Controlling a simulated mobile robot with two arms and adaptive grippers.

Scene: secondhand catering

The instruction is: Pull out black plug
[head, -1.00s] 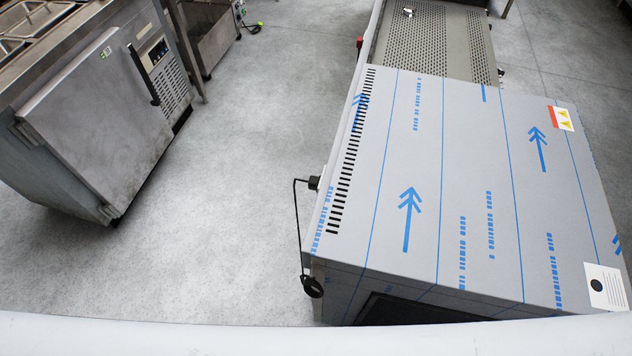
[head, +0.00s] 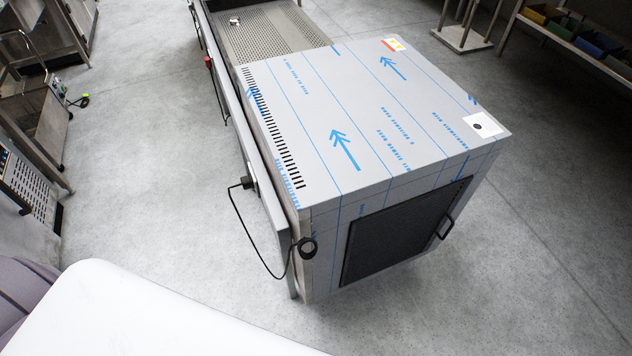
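The black plug (head: 247,182) sits at the left side of a steel appliance (head: 352,136) covered in blue-printed film, in a panel along that side. A black cable (head: 244,232) hangs from the plug in a loop. It runs to a black round end or coil (head: 307,248) at the appliance's near left corner. Neither of my grippers shows in the head view.
A perforated steel tray surface (head: 270,37) adjoins the appliance at the back. A dark door (head: 400,235) with a handle is on its near face. Steel units stand at the left; a shelf with bins (head: 580,35) is at upper right. Grey floor (head: 150,160) lies open left of the appliance.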

